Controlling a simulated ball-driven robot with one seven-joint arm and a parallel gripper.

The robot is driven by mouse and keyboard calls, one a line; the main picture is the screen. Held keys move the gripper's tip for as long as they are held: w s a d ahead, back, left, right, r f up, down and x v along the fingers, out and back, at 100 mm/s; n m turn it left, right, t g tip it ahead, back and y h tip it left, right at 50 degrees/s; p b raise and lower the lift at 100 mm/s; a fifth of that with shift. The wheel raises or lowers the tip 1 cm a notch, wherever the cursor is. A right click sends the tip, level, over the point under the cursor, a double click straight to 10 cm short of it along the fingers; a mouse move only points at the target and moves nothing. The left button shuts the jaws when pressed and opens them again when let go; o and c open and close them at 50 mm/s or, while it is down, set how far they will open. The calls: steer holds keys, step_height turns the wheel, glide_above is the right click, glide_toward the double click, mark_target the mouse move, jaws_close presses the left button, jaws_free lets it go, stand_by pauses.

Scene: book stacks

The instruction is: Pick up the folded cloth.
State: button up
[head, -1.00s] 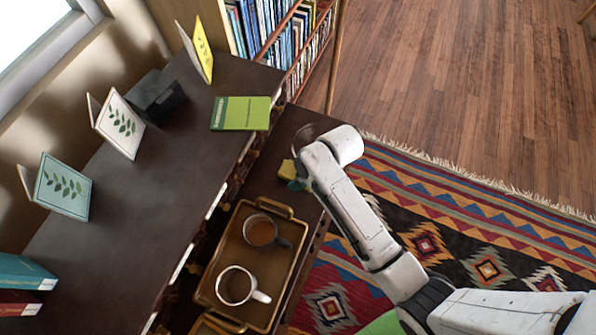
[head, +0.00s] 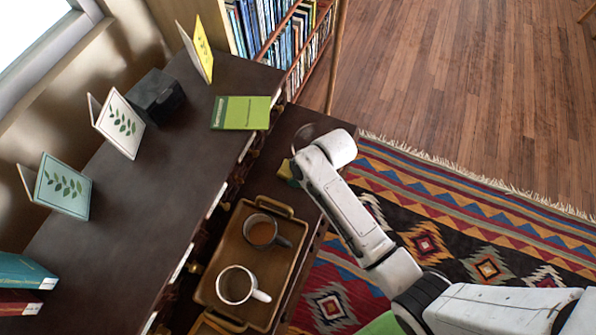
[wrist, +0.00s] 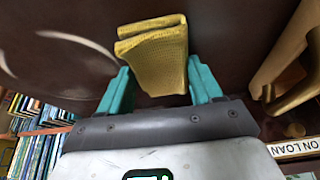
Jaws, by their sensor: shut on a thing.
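The folded cloth (wrist: 158,58) is mustard yellow with a woven texture and shows two stacked folds. In the wrist view it sits between the two teal fingers of my gripper (wrist: 160,85), which is shut on it. In the head view a small yellow part of the cloth (head: 285,170) shows at the left of my wrist, above the lower dark shelf. I cannot tell whether the cloth touches the shelf.
A brown tray (head: 212,250) with two mugs (head: 261,231) (head: 237,285) stands nearby on the lower shelf (head: 290,122). A clear round dish (head: 306,133) lies beyond my wrist. A green book (head: 240,113) lies on the upper top. An "ON LOAN" label (wrist: 294,148) shows at right.

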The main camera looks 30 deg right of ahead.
steer(key=shift+c, duration=1.1)
steer(key=shift+r, duration=0.1)
steer(key=shift+r, duration=0.55)
steer(key=s+a+r, duration=0.2)
steer(key=s+r, duration=0.9)
steer(key=s, duration=0.3)
steer(key=shift+r+b, duration=0.35)
steer(key=shift+b, duration=0.1)
steer(key=shift+a, duration=0.1)
steer(key=o, duration=0.4)
steer(key=shift+w, duration=0.1)
steer(key=c, duration=0.3)
